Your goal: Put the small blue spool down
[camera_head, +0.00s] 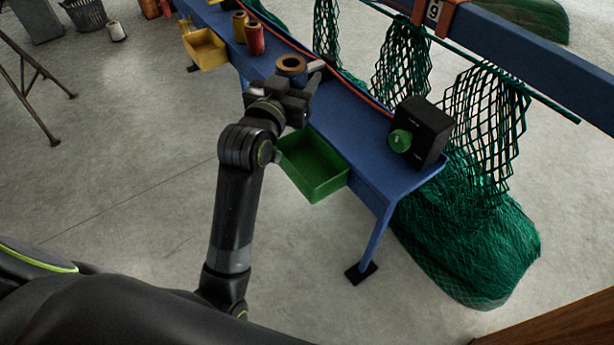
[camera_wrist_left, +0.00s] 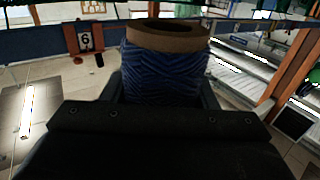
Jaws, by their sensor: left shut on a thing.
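The small blue spool shows in the left wrist view (camera_wrist_left: 163,72) as dark blue twine wound under a brown ring-shaped end. In the head view its brown top ring (camera_head: 291,63) shows beyond the gripper, while most of its blue twine is hidden. My left gripper (camera_head: 299,77) is shut on the spool, with a finger on each side, and the spool looks about upright. It is over the blue bench (camera_head: 372,172); I cannot tell whether the spool touches the bench top. My right gripper is not in view.
A red spool (camera_head: 255,39) and a yellowish one (camera_head: 239,27) stand farther along the bench. A yellow bin (camera_head: 206,50) and a green bin (camera_head: 315,166) hang at its near edge. A black box with a green knob (camera_head: 420,133) stands at the right end. Green nets (camera_head: 480,120) hang behind.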

